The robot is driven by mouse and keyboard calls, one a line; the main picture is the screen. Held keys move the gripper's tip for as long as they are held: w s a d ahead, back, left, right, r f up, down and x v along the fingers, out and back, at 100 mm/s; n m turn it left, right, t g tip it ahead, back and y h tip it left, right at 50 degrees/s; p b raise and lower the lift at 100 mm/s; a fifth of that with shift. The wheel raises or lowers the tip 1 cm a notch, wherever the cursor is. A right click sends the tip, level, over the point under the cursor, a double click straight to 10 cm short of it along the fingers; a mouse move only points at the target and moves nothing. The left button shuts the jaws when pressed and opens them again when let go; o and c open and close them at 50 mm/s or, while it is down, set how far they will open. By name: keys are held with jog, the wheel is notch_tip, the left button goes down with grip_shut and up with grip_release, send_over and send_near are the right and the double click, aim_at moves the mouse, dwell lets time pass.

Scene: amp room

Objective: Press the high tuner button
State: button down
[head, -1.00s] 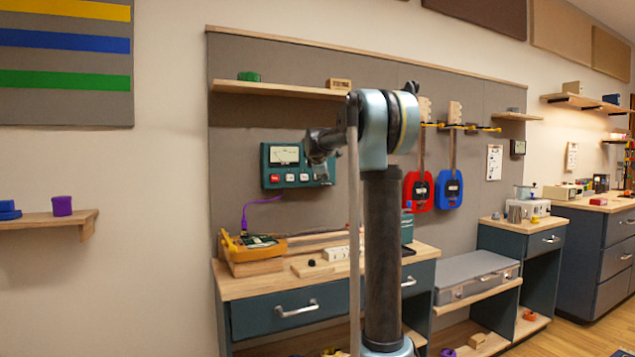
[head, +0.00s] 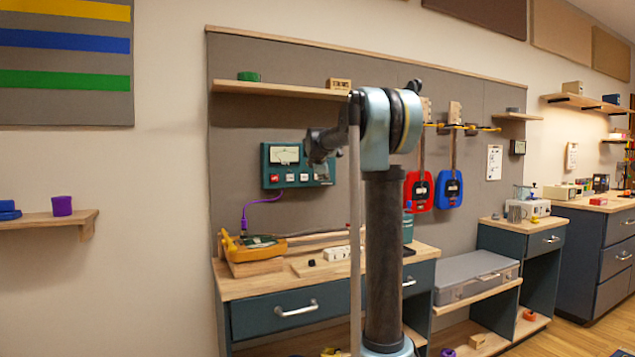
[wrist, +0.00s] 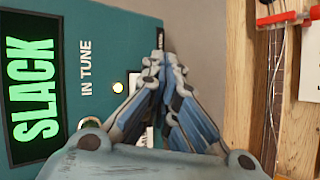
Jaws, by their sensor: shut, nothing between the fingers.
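The tuner is a teal box (head: 268,161) on the grey wall panel, with a pale meter (head: 286,155) at the top. Below are a red button (head: 275,178) and pale buttons (head: 290,178). My arm hides part of its right side. In the wrist view, the teal face (wrist: 95,20) appears sideways, with a green "SLACK" display (wrist: 35,80), an "IN TUNE" label (wrist: 86,68) and a small lit lamp (wrist: 117,87). My gripper (wrist: 165,58) is shut and empty, close in front of the face near its edge. Its fingers partly cover pale buttons; I cannot tell whether the tips touch.
Red (head: 418,190) and blue (head: 449,189) guitars hang to the right of the tuner; wood and strings show close beside my gripper in the wrist view. A shelf (head: 300,91) runs above.

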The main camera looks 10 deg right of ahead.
jog(key=shift+s+d, duration=0.15)
jog(key=shift+s, duration=0.2)
jog(key=s, duration=0.2)
jog(key=s+d, duration=0.1)
jog(key=s, duration=0.1)
jog(key=shift+s+d, duration=0.2)
jog(key=shift+s, duration=0.05)
dwell(0.3)
dwell(0.4)
jog(key=s+f+m+g+y, duration=0.1)
jog(key=s+f+m+g, duration=0.2)
jog(key=s+f, duration=1)
jog(key=s+a+f+m+g+y, duration=0.1)
jog(key=s+f+m+g, duration=0.2)
jog(key=s+f+m, duration=0.4)
jog(key=s+f+m+g+y, duration=0.1)
jog(key=s+f+m, duration=0.5)
jog(key=s+f, duration=1.3)
jog(key=s+g, duration=0.1)
jog(key=s, duration=1.4)
jog(key=shift+s+a+f+g, duration=0.2)
jog(key=shift+s+f+g, duration=0.05)
jog(key=shift+s+g, duration=0.15)
